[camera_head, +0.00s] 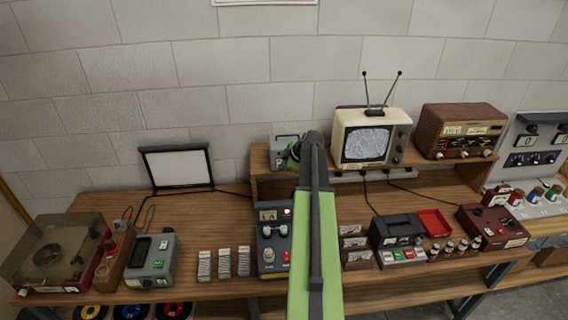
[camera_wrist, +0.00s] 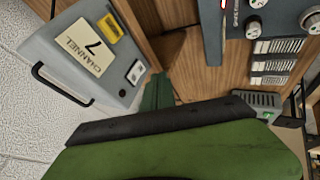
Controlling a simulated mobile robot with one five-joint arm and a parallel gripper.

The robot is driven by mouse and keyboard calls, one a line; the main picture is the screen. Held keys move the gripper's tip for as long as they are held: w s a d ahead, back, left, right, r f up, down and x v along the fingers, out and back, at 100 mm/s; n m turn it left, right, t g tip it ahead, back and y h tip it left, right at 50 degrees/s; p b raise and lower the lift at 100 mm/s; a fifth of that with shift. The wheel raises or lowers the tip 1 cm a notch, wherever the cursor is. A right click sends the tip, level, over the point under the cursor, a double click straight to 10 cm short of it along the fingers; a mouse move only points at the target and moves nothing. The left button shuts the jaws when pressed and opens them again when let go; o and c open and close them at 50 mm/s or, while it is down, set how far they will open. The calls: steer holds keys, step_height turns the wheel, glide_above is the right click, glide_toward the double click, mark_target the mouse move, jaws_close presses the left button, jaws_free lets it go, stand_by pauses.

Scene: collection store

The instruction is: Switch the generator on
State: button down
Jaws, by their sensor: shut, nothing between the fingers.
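No device carries a label that I can read as generator. A blue-grey instrument (camera_head: 267,240) with a meter, pale knobs and red parts stands on the bench, left of my arm; its knobbed face also shows at the top right of the wrist view (camera_wrist: 285,18). A grey box (camera_head: 284,131) sits on the raised shelf, partly hidden by my arm. In the wrist view the grey box (camera_wrist: 118,88) has a "CHANNEL 7" label, a yellow tag and a small switch plate (camera_wrist: 136,72). My gripper (camera_wrist: 157,92) is shut and empty, close beside this box; contact is unclear.
A television (camera_head: 365,138) and a wooden radio (camera_head: 460,130) stand on the shelf to the right. A record player (camera_head: 55,255) and a grey device (camera_head: 152,262) stand at the left. A black device (camera_head: 397,230), red tray (camera_head: 434,222) and red box (camera_head: 492,225) stand right.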

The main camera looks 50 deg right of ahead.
steer(key=w+d+r+p+v, duration=0.1)
steer(key=p+v, duration=0.6)
steer(key=v, duration=0.3)
steer(key=w+a+f+m+g+y+b, duration=0.1)
steer(key=w+a+f+b, duration=0.2)
steer(key=a+f+b, duration=0.5)
steer(key=w+a+f+m+g+y+b, duration=0.15)
steer(key=a+f, duration=0.35)
steer(key=a, duration=0.7)
steer(key=w+a+f+m+g+b, duration=0.1)
steer(key=w+a+f+b, duration=0.2)
steer(key=a+f+b, duration=0.5)
steer(key=s+a+f+m+g+b, duration=0.1)
steer(key=s+a+f+b, duration=0.1)
steer(key=a, duration=0.7)
steer(key=s+a+f+m+g+h+b, duration=0.1)
steer(key=a+f+m+b, duration=0.1)
steer(key=a, duration=0.7)
steer(key=s+a+f+m+g+b, duration=0.2)
steer(key=a+f, duration=0.4)
steer(key=a, duration=0.3)
steer(key=shift+s+a+h+b, duration=0.3)
steer(key=shift+s+h+b, duration=0.05)
steer(key=shift+b, duration=0.4)
